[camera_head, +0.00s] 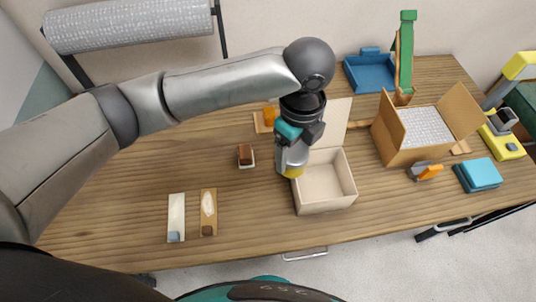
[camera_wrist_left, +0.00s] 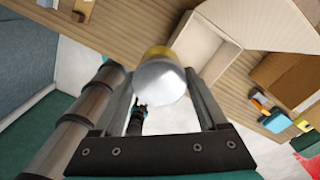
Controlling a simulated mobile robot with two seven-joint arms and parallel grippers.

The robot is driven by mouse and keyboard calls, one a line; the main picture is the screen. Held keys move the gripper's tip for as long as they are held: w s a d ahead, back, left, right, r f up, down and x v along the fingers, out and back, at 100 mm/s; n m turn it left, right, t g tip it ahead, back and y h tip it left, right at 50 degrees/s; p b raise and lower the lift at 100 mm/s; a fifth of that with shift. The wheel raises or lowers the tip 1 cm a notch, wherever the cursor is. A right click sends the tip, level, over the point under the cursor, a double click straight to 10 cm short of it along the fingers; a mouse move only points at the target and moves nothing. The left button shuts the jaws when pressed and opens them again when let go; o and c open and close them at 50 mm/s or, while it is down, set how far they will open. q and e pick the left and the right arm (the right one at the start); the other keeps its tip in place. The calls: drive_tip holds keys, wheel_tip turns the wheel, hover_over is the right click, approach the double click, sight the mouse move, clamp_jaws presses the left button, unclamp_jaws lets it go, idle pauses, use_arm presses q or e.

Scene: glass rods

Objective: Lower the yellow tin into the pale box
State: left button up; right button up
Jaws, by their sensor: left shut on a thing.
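The yellow tin (camera_head: 293,172) hangs below my left gripper (camera_head: 292,160), at the left edge of the pale box. In the left wrist view the tin (camera_wrist_left: 159,80) shows a silvery round end and a yellow band, between the two fingers of my left gripper (camera_wrist_left: 160,92), which is shut on it. The pale box (camera_head: 325,192) is open and looks empty, with its lid raised at the back. The box (camera_wrist_left: 205,50) lies just beyond the tin in the left wrist view. I cannot tell the tin's height over the box rim. My right gripper is not in view.
A cardboard box (camera_head: 400,150) with open flaps stands to the right, beside an orange-and-grey tool (camera_head: 425,172) and a blue stack (camera_head: 478,175). A small brown block (camera_head: 245,155) and two flat pieces, one white (camera_head: 176,216) and one brown (camera_head: 208,222), lie left.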

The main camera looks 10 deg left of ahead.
use_arm(q)
drive_tip(key=w+d+f+b, duration=0.5)
drive_tip(key=d+f, duration=0.1)
drive_tip(key=d, duration=0.2)
drive_tip(key=shift+d+f, duration=0.3)
drive_tip(key=shift+d, duration=0.1)
drive_tip(key=shift+f, duration=0.1)
idle(0.4)
wheel_tip(320, 180, down, 9)
drive_tip(key=b, duration=0.4)
drive_tip(key=shift+b, duration=0.3)
idle(0.8)
drive_tip(key=shift+f+b, duration=1.6)
drive_tip(key=shift+f, duration=0.95)
idle(1.3)
drive_tip(key=o, duration=1.4)
